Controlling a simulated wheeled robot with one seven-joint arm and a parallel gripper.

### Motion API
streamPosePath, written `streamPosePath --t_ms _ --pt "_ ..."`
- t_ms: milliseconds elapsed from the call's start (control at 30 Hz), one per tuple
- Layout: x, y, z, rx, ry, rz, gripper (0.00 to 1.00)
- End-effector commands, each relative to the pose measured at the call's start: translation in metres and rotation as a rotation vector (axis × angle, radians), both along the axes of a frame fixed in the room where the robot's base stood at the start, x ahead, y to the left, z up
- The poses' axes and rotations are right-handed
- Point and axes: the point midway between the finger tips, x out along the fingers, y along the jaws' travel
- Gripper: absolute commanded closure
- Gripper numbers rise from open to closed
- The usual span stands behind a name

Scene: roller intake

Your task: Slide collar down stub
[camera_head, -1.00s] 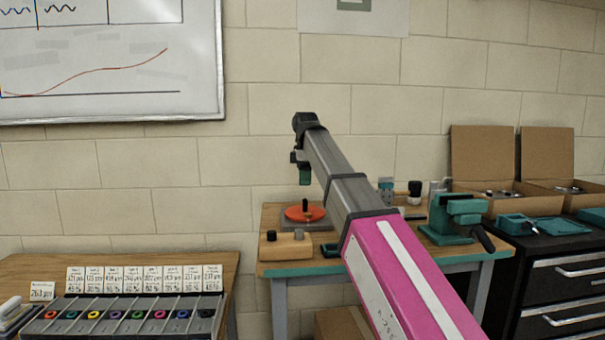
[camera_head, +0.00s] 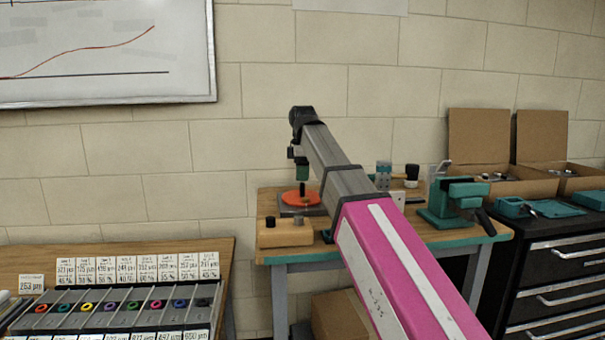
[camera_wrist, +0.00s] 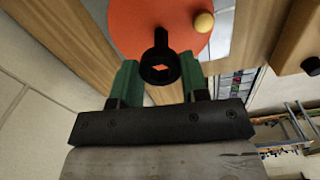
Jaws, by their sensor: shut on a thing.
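My gripper (camera_wrist: 160,66) has green fingers shut on a black ring-shaped collar (camera_wrist: 146,71) in the wrist view. Orange shows through part of the collar's hole. A thin black stub (camera_wrist: 160,38) runs from the orange disc (camera_wrist: 130,22) toward the collar. I cannot tell whether the collar is around the stub's top or just above it. In the head view my gripper (camera_head: 302,174) is right over the upright stub (camera_head: 302,188) and the orange disc (camera_head: 290,198). The collar is too small to make out there.
A wooden block (camera_head: 285,233) with dark knobs stands in front of the disc. A yellow ball (camera_wrist: 203,22) shows at the disc's edge. A teal vise (camera_head: 455,202) and open cardboard boxes (camera_head: 480,140) are to the right. A rack of coloured rings (camera_head: 110,310) is at lower left.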

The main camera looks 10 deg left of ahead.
Motion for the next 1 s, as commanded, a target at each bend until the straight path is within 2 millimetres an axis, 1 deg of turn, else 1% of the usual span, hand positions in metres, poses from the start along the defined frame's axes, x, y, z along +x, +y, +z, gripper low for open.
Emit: streamPosePath --t_ms 433,1000 --pt "-0.001 0.000 -0.003 0.000 0.000 0.000 0.82" --pt "-0.001 0.000 -0.026 0.000 0.000 0.000 0.82"
